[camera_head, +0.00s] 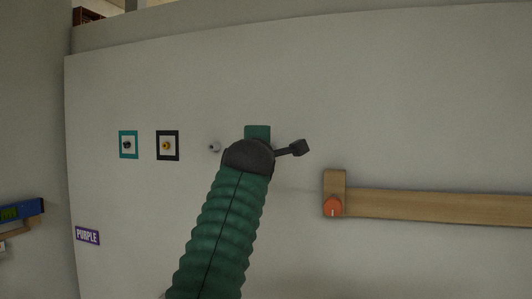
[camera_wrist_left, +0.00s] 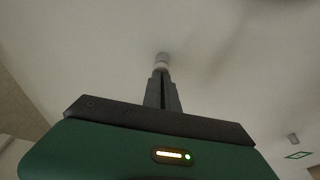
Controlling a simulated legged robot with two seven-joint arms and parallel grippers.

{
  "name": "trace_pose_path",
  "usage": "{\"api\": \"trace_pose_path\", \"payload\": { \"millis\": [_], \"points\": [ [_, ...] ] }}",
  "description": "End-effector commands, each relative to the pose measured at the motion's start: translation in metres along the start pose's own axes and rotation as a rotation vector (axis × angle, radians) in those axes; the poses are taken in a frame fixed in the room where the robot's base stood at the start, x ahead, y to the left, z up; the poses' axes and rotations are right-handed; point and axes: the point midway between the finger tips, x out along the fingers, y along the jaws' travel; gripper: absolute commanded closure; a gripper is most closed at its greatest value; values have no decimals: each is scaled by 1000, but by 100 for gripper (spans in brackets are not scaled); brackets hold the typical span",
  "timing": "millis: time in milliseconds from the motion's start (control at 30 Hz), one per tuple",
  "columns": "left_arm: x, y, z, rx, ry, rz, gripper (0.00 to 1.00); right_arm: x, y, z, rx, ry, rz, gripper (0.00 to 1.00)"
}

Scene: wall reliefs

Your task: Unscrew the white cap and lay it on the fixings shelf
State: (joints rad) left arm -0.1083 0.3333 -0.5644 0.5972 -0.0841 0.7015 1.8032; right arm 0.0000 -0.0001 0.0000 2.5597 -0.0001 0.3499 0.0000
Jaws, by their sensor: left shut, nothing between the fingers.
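In the left wrist view, my left gripper (camera_wrist_left: 162,74) is shut and empty, its dark fingers pointing at the wall. A small pale cylinder (camera_wrist_left: 162,58), apparently the white cap, shows just past the fingertips; I cannot tell whether they touch. In the head view, a small whitish knob (camera_head: 214,147) is on the wall just left of my dark wrist. I cannot tell whether it is the same piece. My left fingers are hidden there behind the wrist. A wooden ledge (camera_head: 440,205), possibly the fixings shelf, runs along the wall at right. My right gripper is not in view.
Left of the knob are a black-framed (camera_head: 159,145) and a teal-framed (camera_head: 121,145) fitting. An orange knob (camera_head: 332,206) is at the ledge's left end. The wall above is clear.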

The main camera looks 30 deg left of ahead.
Motion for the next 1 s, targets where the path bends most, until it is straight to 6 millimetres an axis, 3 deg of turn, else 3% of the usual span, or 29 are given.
{"api": "trace_pose_path", "payload": {
  "millis": [33, 267, 400, 567, 800, 1000],
  "points": [
    [1, -10, 1, 86, -2, 21, 91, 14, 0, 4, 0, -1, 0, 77],
    [2, -8, 0, 345, -1, 84, 91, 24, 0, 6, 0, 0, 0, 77],
    [1, -7, 0, 584, -2, 147, 91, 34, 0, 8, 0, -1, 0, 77],
    [1, -4, 0, 705, -3, 177, 91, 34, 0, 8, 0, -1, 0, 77],
    [1, -1, -2, 1036, -3, 261, 91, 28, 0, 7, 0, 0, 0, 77],
    [1, -2, -2, 1141, -3, 287, 91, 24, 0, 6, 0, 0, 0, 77]
  ]
}}
